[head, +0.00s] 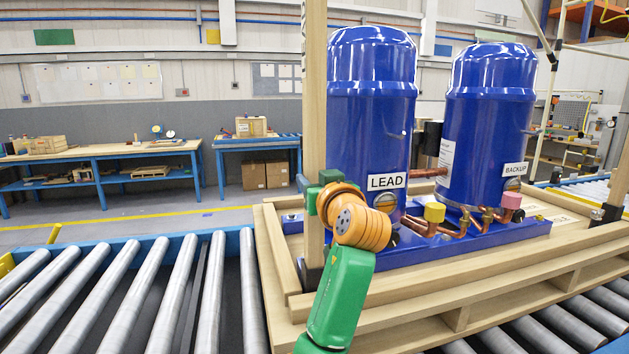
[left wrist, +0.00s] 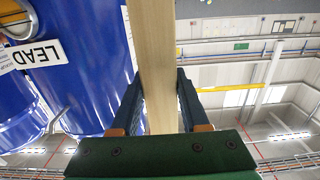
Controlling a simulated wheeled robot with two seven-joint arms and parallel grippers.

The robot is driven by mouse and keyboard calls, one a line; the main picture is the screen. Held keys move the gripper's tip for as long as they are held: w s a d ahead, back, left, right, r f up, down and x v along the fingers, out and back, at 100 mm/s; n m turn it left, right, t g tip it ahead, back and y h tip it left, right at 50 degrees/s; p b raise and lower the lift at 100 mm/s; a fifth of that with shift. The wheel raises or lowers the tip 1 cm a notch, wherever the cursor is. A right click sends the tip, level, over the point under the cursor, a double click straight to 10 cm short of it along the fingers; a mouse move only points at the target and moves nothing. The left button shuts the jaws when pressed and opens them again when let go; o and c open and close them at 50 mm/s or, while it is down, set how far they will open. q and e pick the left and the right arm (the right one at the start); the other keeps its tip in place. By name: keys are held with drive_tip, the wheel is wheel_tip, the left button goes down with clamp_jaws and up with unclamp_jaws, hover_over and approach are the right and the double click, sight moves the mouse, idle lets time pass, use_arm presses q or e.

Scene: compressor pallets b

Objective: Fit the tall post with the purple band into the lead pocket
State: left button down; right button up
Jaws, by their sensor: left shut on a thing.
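A tall pale wooden post (head: 314,90) stands upright at the front left of the blue compressor labelled LEAD (head: 370,120). My left gripper (head: 318,192) is shut on the post, with its dark fingers on either side in the left wrist view (left wrist: 180,78). The post's lower part runs down to a dark pocket (head: 312,274) at the pallet's left. My gripper and arm partly cover that area, so I cannot tell whether the post is seated in it. The post's top is out of frame. No purple band shows. My right gripper is not in view.
A second blue compressor, labelled BACKUP (head: 490,120), stands to the right. Copper pipes with a yellow cap (head: 434,212) and a pink cap (head: 511,201) run low in front. The wooden pallet (head: 470,290) rests on a roller conveyor (head: 130,295). Workbenches stand behind.

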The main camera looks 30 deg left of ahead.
use_arm(q)
drive_tip(key=shift+f, duration=0.3)
drive_tip(key=shift+s, duration=0.1)
drive_tip(key=shift+c, duration=1.6)
unclamp_jaws()
